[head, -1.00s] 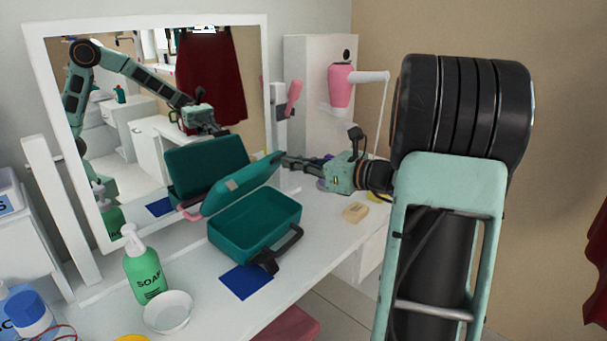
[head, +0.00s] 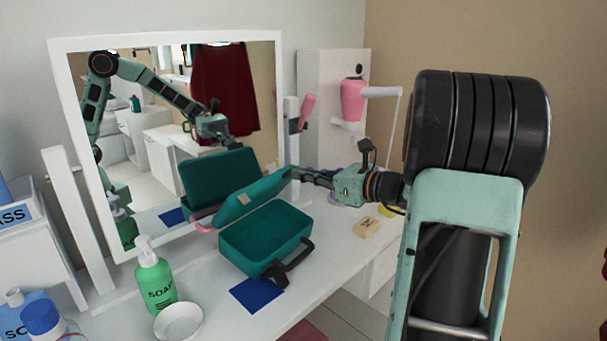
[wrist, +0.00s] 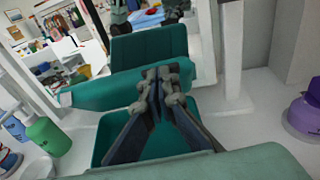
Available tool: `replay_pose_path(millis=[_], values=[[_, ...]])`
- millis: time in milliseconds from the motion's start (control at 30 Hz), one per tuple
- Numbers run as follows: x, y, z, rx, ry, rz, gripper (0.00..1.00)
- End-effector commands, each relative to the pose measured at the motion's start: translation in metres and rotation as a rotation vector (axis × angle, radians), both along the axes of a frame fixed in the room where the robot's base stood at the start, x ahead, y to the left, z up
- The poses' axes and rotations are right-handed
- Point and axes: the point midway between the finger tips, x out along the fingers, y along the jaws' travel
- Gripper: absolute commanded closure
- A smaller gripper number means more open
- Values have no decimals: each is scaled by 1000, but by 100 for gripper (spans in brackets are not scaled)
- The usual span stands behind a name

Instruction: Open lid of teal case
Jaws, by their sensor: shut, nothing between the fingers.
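The teal case (head: 262,243) sits on the white dressing table with its black handle toward the front. Its lid (head: 250,199) stands raised, tilted back toward the mirror, and the inside of the base is exposed. My gripper (head: 296,172) is at the right end of the lid's upper edge, fingers pointing left. In the wrist view my gripper (wrist: 160,80) is shut and empty, its fingertips over the lid (wrist: 120,90). Whether they touch the lid cannot be told. The base (wrist: 103,135) shows below, partly hidden by the fingers.
A mirror (head: 165,130) stands close behind the case and reflects it. A green soap bottle (head: 156,283), a white dish (head: 178,321) and a blue cloth-like square (head: 257,294) lie left and in front. A tan block (head: 366,228) lies to the right.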

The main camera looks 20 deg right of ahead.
Motion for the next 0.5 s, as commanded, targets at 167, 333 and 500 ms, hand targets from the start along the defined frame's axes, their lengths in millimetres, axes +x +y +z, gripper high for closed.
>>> replay_pose_path(millis=[167, 333, 500], values=[[1, 1, 3, -5, 10, 0, 100], [3, 2, 5, -12, 20, 1, 100], [4, 3, 7, -19, 33, 1, 100]])
